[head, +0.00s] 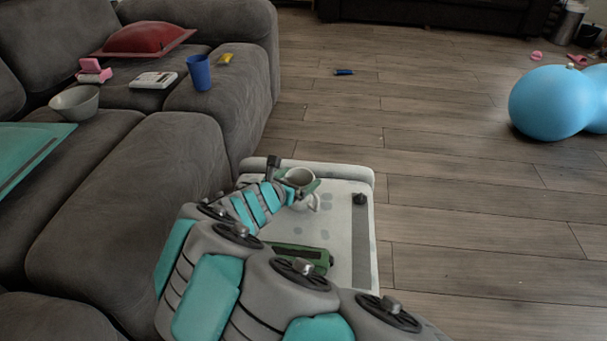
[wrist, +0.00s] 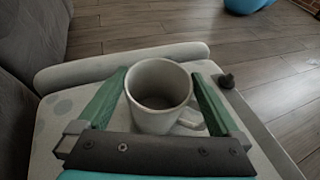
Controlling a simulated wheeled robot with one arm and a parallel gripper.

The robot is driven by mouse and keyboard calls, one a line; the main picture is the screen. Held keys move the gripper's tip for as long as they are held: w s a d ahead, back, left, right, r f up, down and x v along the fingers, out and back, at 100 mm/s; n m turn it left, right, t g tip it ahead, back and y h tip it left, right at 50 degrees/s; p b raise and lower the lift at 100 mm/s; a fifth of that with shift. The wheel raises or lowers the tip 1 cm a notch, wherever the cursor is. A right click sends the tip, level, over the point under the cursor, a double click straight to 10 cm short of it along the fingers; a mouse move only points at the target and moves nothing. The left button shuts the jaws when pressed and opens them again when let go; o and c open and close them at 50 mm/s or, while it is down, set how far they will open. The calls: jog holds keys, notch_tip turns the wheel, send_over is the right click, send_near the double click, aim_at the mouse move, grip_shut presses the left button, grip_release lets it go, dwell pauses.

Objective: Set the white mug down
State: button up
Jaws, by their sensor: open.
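The white mug (head: 302,175) stands upright on the white top below my arm, near its far end. In the wrist view the mug (wrist: 158,112) is empty, with its handle toward the lower right. My gripper (wrist: 160,75) is open, with one green finger on each side of the mug. The fingers are close to the mug's sides; I cannot tell whether either touches. In the head view my gripper (head: 300,188) is around the mug and partly hidden by my arm.
A green object (head: 305,256) lies on the white top nearer to me. The grey sofa (head: 130,180) is at the left, bearing a blue cup (head: 199,73), a bowl (head: 75,103) and a red cushion (head: 144,38). The wooden floor at the right is mostly clear, with blue balls (head: 550,103) farther off.

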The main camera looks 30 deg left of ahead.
jog(key=p+v, duration=0.1)
jog(key=v, duration=0.7)
jog(key=shift+s, duration=0.35)
jog(key=shift+r, duration=0.15)
